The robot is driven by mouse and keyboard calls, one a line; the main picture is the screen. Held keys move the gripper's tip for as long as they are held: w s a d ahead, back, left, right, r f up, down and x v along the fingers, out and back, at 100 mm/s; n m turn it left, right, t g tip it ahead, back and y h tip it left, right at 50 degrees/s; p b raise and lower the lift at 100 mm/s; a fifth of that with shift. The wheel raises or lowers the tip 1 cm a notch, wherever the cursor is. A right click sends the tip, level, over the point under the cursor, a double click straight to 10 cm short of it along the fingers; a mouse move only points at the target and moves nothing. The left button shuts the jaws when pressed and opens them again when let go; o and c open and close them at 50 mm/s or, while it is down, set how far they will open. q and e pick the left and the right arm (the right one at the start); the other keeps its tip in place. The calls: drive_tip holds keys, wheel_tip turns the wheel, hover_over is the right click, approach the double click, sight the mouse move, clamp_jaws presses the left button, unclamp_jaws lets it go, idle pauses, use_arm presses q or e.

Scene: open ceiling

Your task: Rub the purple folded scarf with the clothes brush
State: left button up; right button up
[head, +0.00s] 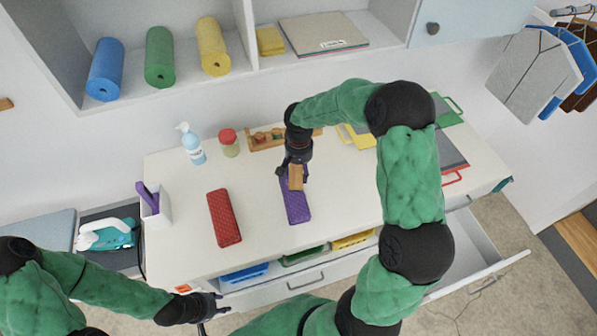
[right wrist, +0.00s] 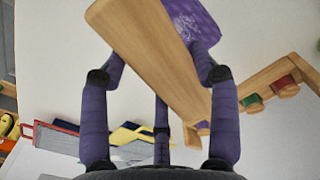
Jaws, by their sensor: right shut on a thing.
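The purple folded scarf (head: 297,208) lies flat on the white table, to the right of a red folded cloth. My right gripper (head: 297,168) is above its far end, shut on the wooden clothes brush (head: 295,178). In the right wrist view the brush (right wrist: 150,50) runs between the fingers (right wrist: 160,80), with the purple scarf (right wrist: 195,20) behind its far end. I cannot tell whether the brush touches the scarf. My left gripper (head: 212,306) is at the table's front edge, away from the scarf; its fingers are too small to judge.
A red folded cloth (head: 224,218) lies left of the scarf. A spray bottle (head: 191,144), a jar (head: 229,143) and a wooden rack (head: 266,138) stand behind. A white holder (head: 156,206) is at the left edge. An open drawer (head: 478,262) juts out at right.

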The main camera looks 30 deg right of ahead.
drive_tip(key=shift+a+r+p, duration=0.1)
drive_tip(key=shift+r+p, duration=0.5)
drive_tip(key=shift+r, duration=0.8)
